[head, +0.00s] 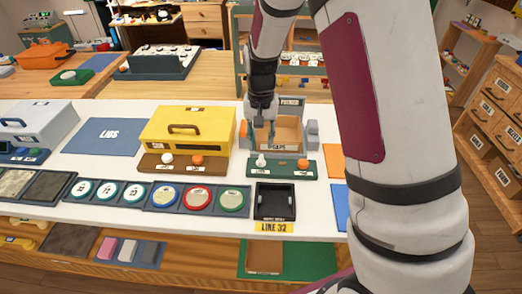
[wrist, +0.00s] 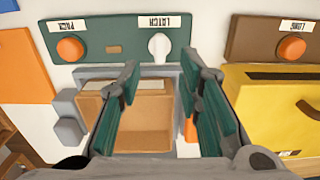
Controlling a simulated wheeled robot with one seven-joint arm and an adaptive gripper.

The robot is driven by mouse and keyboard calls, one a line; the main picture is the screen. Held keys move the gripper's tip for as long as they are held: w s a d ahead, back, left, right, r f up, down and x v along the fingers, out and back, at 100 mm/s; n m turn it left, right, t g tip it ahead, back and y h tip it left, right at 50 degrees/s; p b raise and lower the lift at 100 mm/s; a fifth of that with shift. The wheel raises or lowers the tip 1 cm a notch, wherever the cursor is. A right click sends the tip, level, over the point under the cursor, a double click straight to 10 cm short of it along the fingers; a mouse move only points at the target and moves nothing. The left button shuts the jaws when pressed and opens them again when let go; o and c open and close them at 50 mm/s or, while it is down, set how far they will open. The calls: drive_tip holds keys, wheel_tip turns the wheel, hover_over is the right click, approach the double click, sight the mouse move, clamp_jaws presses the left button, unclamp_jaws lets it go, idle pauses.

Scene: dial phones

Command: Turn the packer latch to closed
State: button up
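The packer (head: 313,132) is a grey machine with an open tan compartment on the white counter. A green panel (head: 281,173) lies in front of it. The panel carries a white latch knob (head: 261,160) and an orange knob (head: 303,163). In the wrist view the white knob (wrist: 160,47) sits under an upside-down LATCH label, and its pointer points down in the picture. My gripper (wrist: 163,75) is open, with green-padded fingers apart and nothing between the tips. The knob shows just beyond the tips, between them in direction and apparently not touched.
A yellow case (head: 190,130) stands left of the packer, behind a brown panel (head: 185,165) with white and orange knobs. A black tray (head: 275,202) lies in front of the green panel. Round lids in a holder (head: 146,194) line the counter's front. The packer's side walls flank my fingers.

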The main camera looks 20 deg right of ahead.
sight(261, 158)
drive_tip(key=shift+r, duration=2.75)
drive_tip(key=shift+r, duration=0.1)
drive_tip(key=s+r+n+t, duration=0.3)
drive_tip(key=s+r, duration=1.3)
drive_tip(key=s, duration=0.3)
drive_tip(key=s+n+t, duration=0.1)
drive_tip(key=s, duration=0.7)
drive_tip(key=shift+s+n, duration=0.3)
drive_tip(key=shift+s, duration=0.1)
